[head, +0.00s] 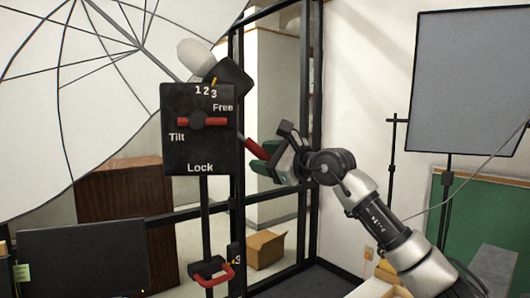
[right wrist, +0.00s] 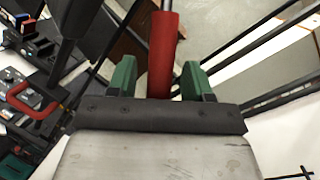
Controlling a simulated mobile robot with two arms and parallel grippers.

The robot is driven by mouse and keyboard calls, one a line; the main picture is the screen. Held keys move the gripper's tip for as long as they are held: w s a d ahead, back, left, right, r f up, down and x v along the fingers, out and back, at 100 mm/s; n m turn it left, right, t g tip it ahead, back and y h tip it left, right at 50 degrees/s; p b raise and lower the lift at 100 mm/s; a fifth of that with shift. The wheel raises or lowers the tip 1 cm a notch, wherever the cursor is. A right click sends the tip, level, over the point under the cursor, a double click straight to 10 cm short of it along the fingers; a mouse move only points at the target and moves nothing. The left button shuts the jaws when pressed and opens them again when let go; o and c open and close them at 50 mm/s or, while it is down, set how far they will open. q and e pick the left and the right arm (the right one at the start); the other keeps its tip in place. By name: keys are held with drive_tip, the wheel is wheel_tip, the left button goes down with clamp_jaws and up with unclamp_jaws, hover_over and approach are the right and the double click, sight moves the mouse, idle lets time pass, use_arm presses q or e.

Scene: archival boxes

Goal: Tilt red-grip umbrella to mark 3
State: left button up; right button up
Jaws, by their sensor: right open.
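The white umbrella (head: 95,85) fills the upper left of the head view. Beside its shaft is a black box (head: 180,155) labelled Tilt, Free and Lock, with a red lever (head: 215,121) lying level. Marks 1 2 3 (head: 205,91) are at its top, with a small yellow pointer (head: 214,81) just above the 3. The red grip (head: 256,149) slants out at the box's right. My right gripper (head: 271,158) is at the grip's lower end. In the right wrist view the red grip (right wrist: 163,45) lies between the open green fingers, with gaps visible. My left gripper is out of view.
A lower red handle (head: 216,279) is on the stand below the box. Black frame posts (head: 306,110) stand close behind my right gripper. A cardboard box (head: 266,249) is on the floor, a grey panel (head: 468,80) on a stand at right, a dark screen (head: 80,262) at lower left.

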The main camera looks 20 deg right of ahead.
drive_tip(key=shift+c, duration=0.2)
clamp_jaws()
drive_tip(key=f+b, duration=0.1)
drive_tip(key=b, duration=0.1)
drive_tip(key=a+f+m+t+b, duration=0.1)
drive_tip(key=b, duration=0.1)
drive_tip(key=shift+w+a+y+b, duration=0.1)
drive_tip(key=shift+a+y+b, duration=0.1)
drive_tip(key=shift+y+b, duration=0.15)
drive_tip(key=shift+o, duration=0.2)
unclamp_jaws()
